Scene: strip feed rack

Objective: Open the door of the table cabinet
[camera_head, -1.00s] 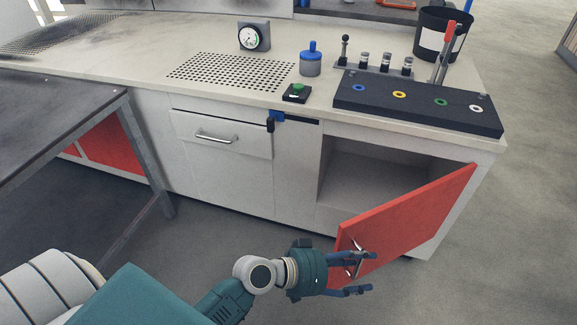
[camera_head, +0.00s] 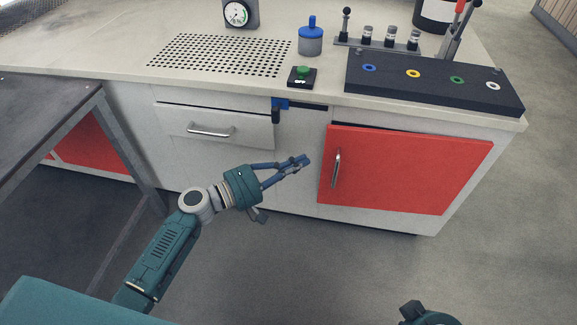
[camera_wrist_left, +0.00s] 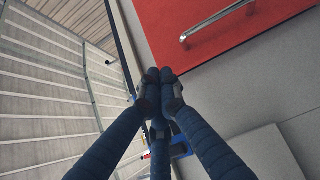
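The red door (camera_head: 410,172) of the white table cabinet (camera_head: 290,180) lies across its opening, shut or very nearly so. A dark line shows above its top edge. Its upright metal handle (camera_head: 336,169) is on the left side of the door. The handle also shows at the top of the left wrist view (camera_wrist_left: 215,24). My left gripper (camera_head: 303,161) is left of the handle, apart from it, with its fingertips together and nothing between them. A teal part of my right arm shows at the bottom edge; its fingers are out of the picture.
A drawer (camera_head: 215,127) with a metal handle is left of the door. A blue and black latch-like piece (camera_head: 278,108) sits under the worktop edge. A dark metal table (camera_head: 50,130) stands at the left. The floor before the cabinet is clear.

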